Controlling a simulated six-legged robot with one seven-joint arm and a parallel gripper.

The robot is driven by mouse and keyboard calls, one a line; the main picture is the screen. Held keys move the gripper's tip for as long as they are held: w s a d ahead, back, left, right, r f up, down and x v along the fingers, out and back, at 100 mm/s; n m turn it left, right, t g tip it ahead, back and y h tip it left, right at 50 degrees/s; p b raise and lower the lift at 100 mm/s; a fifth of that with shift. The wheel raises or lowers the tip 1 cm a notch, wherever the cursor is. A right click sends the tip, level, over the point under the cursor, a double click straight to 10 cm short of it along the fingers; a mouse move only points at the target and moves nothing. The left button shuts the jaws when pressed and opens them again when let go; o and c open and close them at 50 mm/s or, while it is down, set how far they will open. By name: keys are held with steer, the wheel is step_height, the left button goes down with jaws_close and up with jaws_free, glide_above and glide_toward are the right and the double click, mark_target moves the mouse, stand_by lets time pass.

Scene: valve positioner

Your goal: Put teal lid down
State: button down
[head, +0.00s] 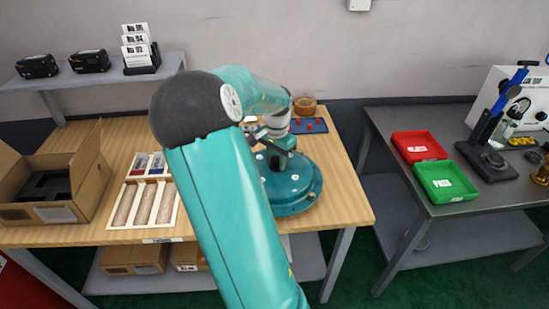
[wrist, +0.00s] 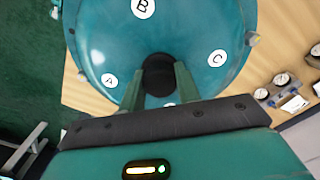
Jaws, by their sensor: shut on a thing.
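The teal lid (wrist: 205,35) is a round teal disc with white spots lettered A, B and C and a black knob (wrist: 158,75) at its middle. My gripper (wrist: 158,82) is shut on this knob, a green finger on each side. In the head view the lid (head: 305,192) is over the right part of the wooden table (head: 345,200), below my gripper (head: 277,150). My arm hides its left side. I cannot tell whether its underside touches anything.
A blue mat with red parts (head: 310,126) and a round wooden bowl (head: 304,105) are behind the lid. A partitioned tray (head: 125,205) and an open cardboard box (head: 85,185) are at left. Red (head: 418,147) and green (head: 445,182) trays stand on the grey side table.

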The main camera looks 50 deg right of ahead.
mark_target(277, 167)
steer(key=shift+d+f, duration=0.25)
steer(key=shift+d, duration=0.1)
steer(key=shift+w+d+f, duration=0.1)
steer(key=shift+w+f, duration=0.05)
steer(key=shift+f, duration=1.55)
steer(key=shift+f, duration=0.1)
steer(key=c, duration=1)
jaws_free()
steer(key=shift+f, duration=0.1)
step_height(277, 167, up, 12)
steer(key=shift+r, duration=0.2)
